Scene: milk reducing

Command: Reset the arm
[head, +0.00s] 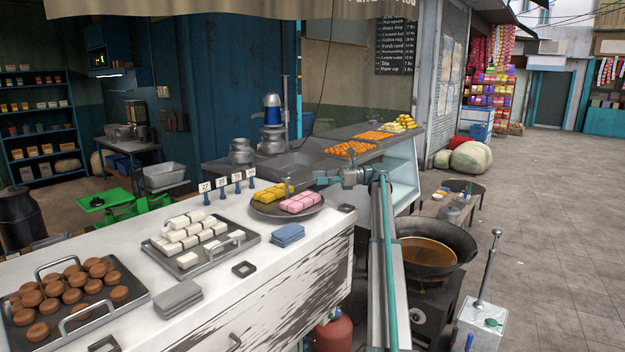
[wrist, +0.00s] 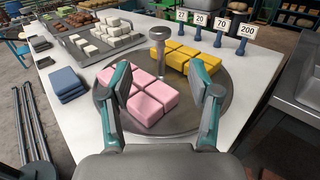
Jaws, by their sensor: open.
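My gripper (wrist: 164,90) is open and empty in the wrist view, its two teal and grey fingers spread on either side of pink sweet blocks (wrist: 150,99). In the head view my gripper (head: 322,179) is over the right side of a round dark plate (head: 265,210). The pink blocks (head: 301,203) and yellow blocks (head: 272,192) lie on this plate. The plate (wrist: 200,125) and yellow blocks (wrist: 180,58) also show in the wrist view. I cannot tell the exact height of the fingertips above the blocks.
A grey knobbed post (wrist: 157,60) rises among the blocks. Trays of white blocks (head: 188,267) and brown sweets (head: 130,290) stand left. Number signs (head: 220,183) stand behind the plate. A wok (head: 430,240) is right.

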